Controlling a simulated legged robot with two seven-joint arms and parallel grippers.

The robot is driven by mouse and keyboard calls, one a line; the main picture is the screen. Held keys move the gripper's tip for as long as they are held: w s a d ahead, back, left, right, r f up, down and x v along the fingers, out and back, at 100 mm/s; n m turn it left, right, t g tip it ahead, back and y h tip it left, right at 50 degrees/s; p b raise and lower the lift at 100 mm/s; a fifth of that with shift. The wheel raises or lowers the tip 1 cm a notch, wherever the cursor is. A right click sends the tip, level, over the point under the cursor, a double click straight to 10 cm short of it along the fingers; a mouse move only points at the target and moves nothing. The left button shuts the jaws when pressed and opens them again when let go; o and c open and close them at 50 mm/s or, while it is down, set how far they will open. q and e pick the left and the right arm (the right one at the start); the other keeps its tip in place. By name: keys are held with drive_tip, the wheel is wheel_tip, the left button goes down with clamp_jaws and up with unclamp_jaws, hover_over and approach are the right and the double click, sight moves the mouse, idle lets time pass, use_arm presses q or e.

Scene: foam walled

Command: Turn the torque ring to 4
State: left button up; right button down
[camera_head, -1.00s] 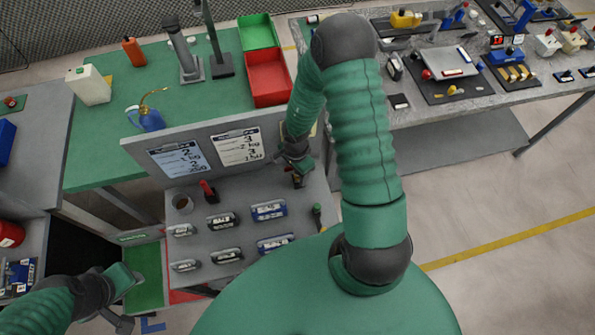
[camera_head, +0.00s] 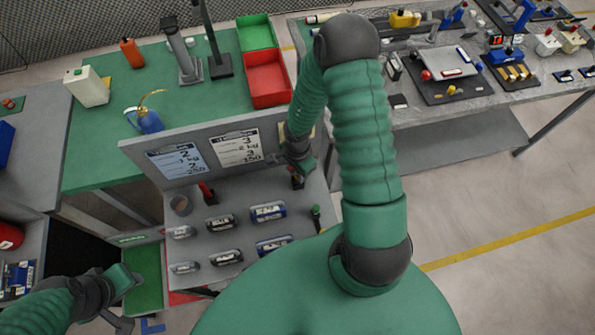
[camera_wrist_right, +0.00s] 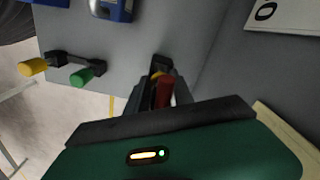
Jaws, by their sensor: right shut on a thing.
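A red-handled tool (camera_wrist_right: 165,90) with a yellow band stands in a dark holder on the grey panel in the right wrist view. The band seems to be the torque ring (camera_wrist_right: 157,97); no number on it is readable. My right gripper (camera_wrist_right: 162,98) is shut around the tool at the band, its fingers hiding part of it. In the head view my right gripper (camera_head: 300,168) is at the panel's right side, largely covering the tool. My left gripper (camera_head: 130,277) hangs at lower left, away from the panel; its jaws cannot be made out.
The grey panel (camera_head: 235,190) carries several labelled blocks and another red-handled tool (camera_head: 207,192). A board with two written sheets (camera_head: 238,148) rises behind it.

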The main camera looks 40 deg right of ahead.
drive_tip(key=shift+w+a, duration=0.1)
idle(0.4)
idle(0.3)
drive_tip(key=c, duration=1.4)
unclamp_jaws()
drive_tip(key=shift+c, duration=0.2)
drive_tip(key=o, duration=0.3)
drive_tip(key=shift+o, duration=0.2)
drive_tip(key=shift+r, duration=0.1)
